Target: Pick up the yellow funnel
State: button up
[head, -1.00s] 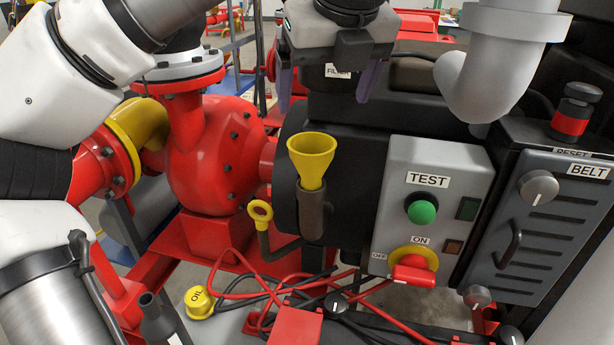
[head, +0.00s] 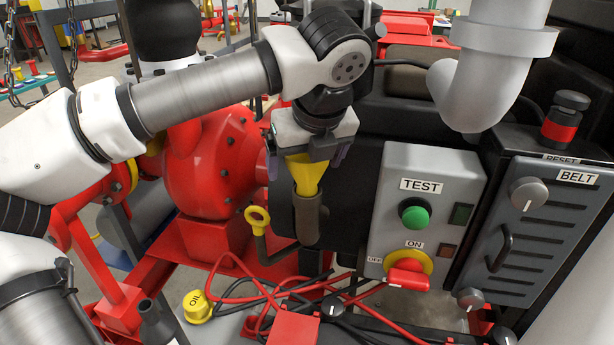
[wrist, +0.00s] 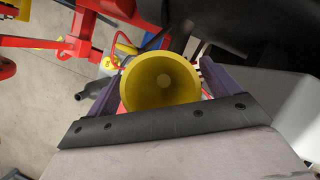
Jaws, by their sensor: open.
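The yellow funnel (head: 305,174) stands upright in a dark brown tube holder (head: 307,218) on the front of the black machine body. My gripper (head: 304,166) is above and around the funnel's cone, pointing down, and hides its rim in the head view. In the wrist view the funnel (wrist: 161,80) shows its round open mouth between the two purple fingers of my gripper (wrist: 161,84). The fingers are apart, one on each side of the cone. I cannot tell whether either finger touches it.
A grey panel (head: 388,205) with a green TEST button and red switch stands right of the funnel. A grey pipe (head: 480,85) hangs at upper right. Red and black cables (head: 262,290) lie below.

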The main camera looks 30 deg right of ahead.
jog(key=shift+w+d+f, duration=0.1)
jog(key=shift+w+f, duration=0.05)
jog(key=shift+f, duration=0.25)
jog(key=c, duration=1.2)
jog(key=shift+r, duration=0.45)
jog(key=b+v, duration=0.1)
jog(key=v, duration=0.1)
jog(key=shift+r+b, duration=0.3)
jog(key=shift+b, duration=0.1)
jog(key=shift+s+a+r+b, duration=0.1)
jog(key=shift+s+a+b, duration=0.55)
jog(key=shift+s, duration=2.15)
jog(key=shift+s+a+f+b, duration=0.1)
jog(key=shift+s+a+b, duration=0.45)
jog(key=shift+s, duration=2.2)
jog(key=shift+s+a+r+b, duration=0.2)
jog(key=shift+s+a, duration=0.8)
jog(key=shift+s, duration=1.8)
